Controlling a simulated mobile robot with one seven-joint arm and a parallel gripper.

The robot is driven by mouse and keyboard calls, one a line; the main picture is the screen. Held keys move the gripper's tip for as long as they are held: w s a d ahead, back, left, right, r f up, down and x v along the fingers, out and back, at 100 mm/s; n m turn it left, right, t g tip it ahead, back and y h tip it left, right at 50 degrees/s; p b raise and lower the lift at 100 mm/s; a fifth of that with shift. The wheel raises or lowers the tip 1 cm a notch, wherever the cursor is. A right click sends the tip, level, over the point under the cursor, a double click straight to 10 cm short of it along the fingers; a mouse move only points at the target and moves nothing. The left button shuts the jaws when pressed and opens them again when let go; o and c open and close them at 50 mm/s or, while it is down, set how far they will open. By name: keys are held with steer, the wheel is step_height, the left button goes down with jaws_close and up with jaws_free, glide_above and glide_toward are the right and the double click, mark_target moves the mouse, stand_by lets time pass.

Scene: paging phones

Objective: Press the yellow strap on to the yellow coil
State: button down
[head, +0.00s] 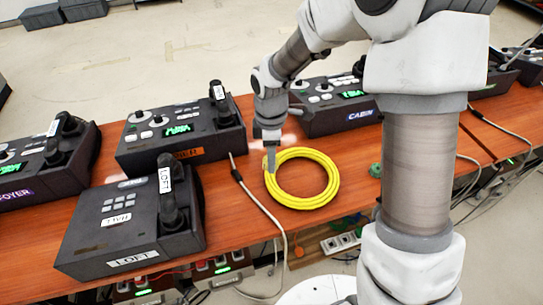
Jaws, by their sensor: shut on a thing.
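The yellow coil (327,200) lies flat on the wooden table, between the phone consoles. My gripper (270,165) points down at the coil's upper left edge. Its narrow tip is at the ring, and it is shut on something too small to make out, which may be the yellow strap. I cannot tell the strap apart from the coil in this view. Whether the tip touches the coil is also unclear.
The LOFT console (130,225) is left of the coil, with another console (180,130) behind it. The CABIN console (335,105) stands behind right. A pale cable (262,205) runs close by the coil's left side. A small green object (375,170) lies right of it.

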mark_target(271, 181)
steer(key=shift+f+b, duration=2.4)
steer(key=shift+f, duration=0.7)
steer(key=shift+f, duration=0.35)
jaws_free()
steer(key=shift+r, duration=0.1)
steer(key=shift+r+p, duration=2.85)
steer(key=shift+r, duration=0.6)
